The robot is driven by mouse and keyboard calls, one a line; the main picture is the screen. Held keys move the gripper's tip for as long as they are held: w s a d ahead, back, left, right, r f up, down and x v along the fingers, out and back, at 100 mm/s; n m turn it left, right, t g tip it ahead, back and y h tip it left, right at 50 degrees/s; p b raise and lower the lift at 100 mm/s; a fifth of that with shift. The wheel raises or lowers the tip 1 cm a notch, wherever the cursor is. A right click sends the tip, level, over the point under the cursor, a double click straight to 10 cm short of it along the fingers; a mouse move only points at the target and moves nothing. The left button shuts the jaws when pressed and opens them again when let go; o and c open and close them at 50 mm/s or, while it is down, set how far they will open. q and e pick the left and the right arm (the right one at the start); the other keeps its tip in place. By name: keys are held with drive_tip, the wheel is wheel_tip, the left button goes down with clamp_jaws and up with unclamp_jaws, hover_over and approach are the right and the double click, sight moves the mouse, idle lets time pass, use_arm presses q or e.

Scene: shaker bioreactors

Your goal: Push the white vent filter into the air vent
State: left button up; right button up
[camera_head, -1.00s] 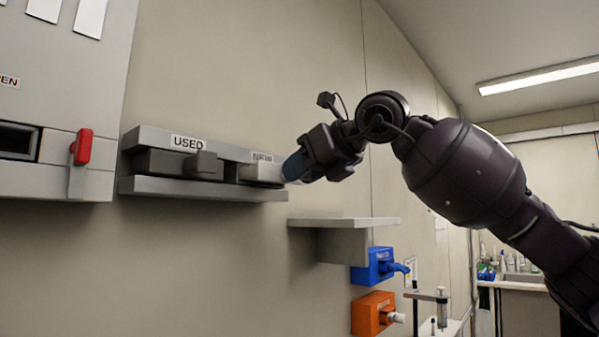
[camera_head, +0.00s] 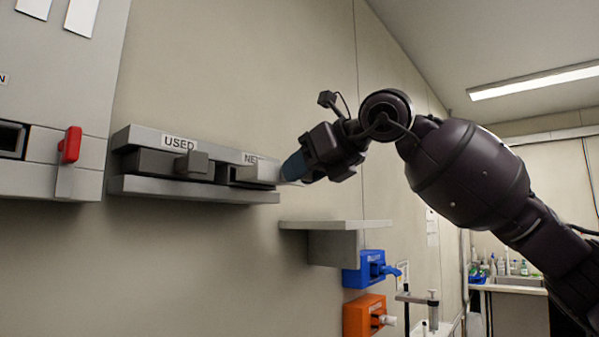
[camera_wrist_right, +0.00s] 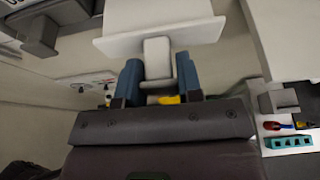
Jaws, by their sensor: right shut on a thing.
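The white vent filter (camera_wrist_right: 160,25) is a broad white block with a narrow stem in the right wrist view. My right gripper (camera_wrist_right: 153,85) is shut on its stem, with blue fingers on either side. In the head view the gripper (camera_head: 292,167) is at the right end of a grey wall rack, and the pale filter (camera_head: 262,174) is at the slot labelled "NEW"; how deep it sits is unclear. A dark rectangular opening (camera_head: 10,140) in the grey panel at far left, beside a red lever (camera_head: 70,144), appears to be the air vent. My left gripper is out of view.
The grey rack (camera_head: 195,190) also has a slot labelled "USED" with a dark block (camera_head: 192,163). Below right are a grey shelf (camera_head: 335,225), a blue unit (camera_head: 362,270) and an orange unit (camera_head: 362,314). Open wall lies below the rack.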

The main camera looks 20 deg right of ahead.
drive_tip(key=shift+s, duration=0.1)
idle(0.3)
drive_tip(key=shift+s+d, duration=0.15)
drive_tip(key=shift+s+d+b, duration=0.2)
drive_tip(key=shift+s+d, duration=0.2)
drive_tip(key=shift+s, duration=0.2)
drive_tip(key=shift+s+d+b, duration=0.15)
drive_tip(key=shift+s+d, duration=0.2)
drive_tip(key=shift+s, duration=0.2)
idle(0.4)
drive_tip(key=shift+w+f, duration=0.1)
idle(0.4)
